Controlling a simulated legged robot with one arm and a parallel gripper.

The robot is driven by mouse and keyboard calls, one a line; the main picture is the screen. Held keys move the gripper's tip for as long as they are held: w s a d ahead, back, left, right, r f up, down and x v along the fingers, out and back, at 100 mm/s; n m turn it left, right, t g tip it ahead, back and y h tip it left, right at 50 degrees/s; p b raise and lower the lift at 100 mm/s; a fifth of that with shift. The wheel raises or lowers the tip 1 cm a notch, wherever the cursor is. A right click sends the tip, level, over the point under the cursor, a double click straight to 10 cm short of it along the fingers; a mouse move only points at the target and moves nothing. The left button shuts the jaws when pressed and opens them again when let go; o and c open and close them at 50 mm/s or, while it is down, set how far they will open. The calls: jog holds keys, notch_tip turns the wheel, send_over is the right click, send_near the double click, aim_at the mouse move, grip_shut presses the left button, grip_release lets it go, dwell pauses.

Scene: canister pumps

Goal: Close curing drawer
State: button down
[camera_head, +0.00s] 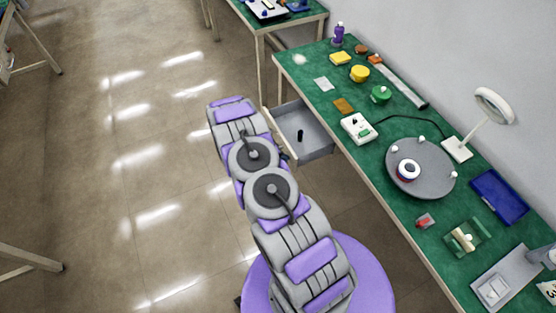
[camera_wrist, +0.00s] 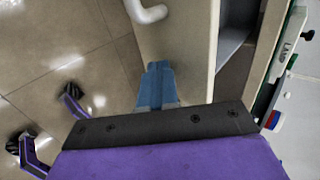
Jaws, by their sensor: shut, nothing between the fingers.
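The curing drawer (camera_head: 318,150) is pulled out from under the green-topped bench in the head view, its grey inside showing. A small dark upright item (camera_head: 300,135) is inside it. In the wrist view the drawer's beige front panel (camera_wrist: 185,45) fills the upper middle, with a white curved handle (camera_wrist: 148,12) at the top. My gripper (camera_wrist: 158,72) has its blue fingers together and empty, pointing at the front panel below the handle. I cannot tell whether the fingertips touch the panel. In the head view my arm hides the gripper and part of the drawer front.
The green bench (camera_head: 315,80) runs along the wall and holds a grey round turntable (camera_head: 421,180), a lamp (camera_head: 492,105), a blue tray (camera_head: 500,196) and several small parts. Open floor (camera_head: 140,180) lies to the left of my arm.

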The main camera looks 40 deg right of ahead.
dwell(0.3)
jog(key=p, duration=0.3)
send_near(323, 141)
jog(key=s, duration=0.1)
jog(key=s+d+f, duration=0.1)
jog(key=s+d, duration=0.1)
jog(key=shift+s+d+f, duration=0.2)
jog(key=shift+s+f, duration=0.2)
jog(key=shift+s+d, duration=0.15)
jog(key=shift+d, duration=0.5)
jog(key=shift+d+r, duration=0.1)
jog(key=shift+r, duration=0.05)
jog(key=shift+d+r, duration=0.1)
jog(key=shift+d, duration=0.05)
